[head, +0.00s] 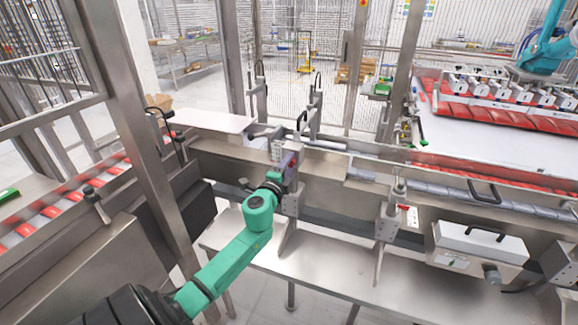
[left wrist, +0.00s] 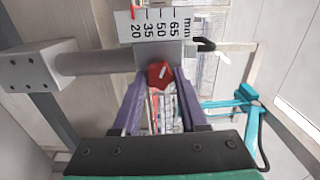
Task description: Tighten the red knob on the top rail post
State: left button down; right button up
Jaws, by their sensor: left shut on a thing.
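The red knob (left wrist: 160,74) sits at the end of the post, just below a white scale plate (left wrist: 155,24) marked 20, 35, 50, 65 mm. It has a white mark on its face. In the left wrist view my left gripper (left wrist: 160,84) has its two purple fingers on either side of the knob, shut on it. In the head view my left gripper (head: 281,178) is at the rail post, and a small part of the red knob (head: 293,163) shows beside it. My right gripper is not in view.
A horizontal metal rod with a grey block (left wrist: 28,68) is left of the knob. The conveyor rail (head: 330,160) runs along behind my gripper. A second post (head: 388,222) and a white box (head: 480,243) stand to the right. A steel frame upright (head: 150,150) is left of my arm.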

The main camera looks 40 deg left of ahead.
pick_arm(q)
jog(key=shift+a+f+m, duration=0.1)
jog(key=shift+f+m, duration=0.05)
jog(key=shift+m, duration=6.45)
jog(key=shift+p, duration=0.3)
jog(key=shift+c, duration=2.2)
grip_release()
jog(key=shift+s, duration=0.1)
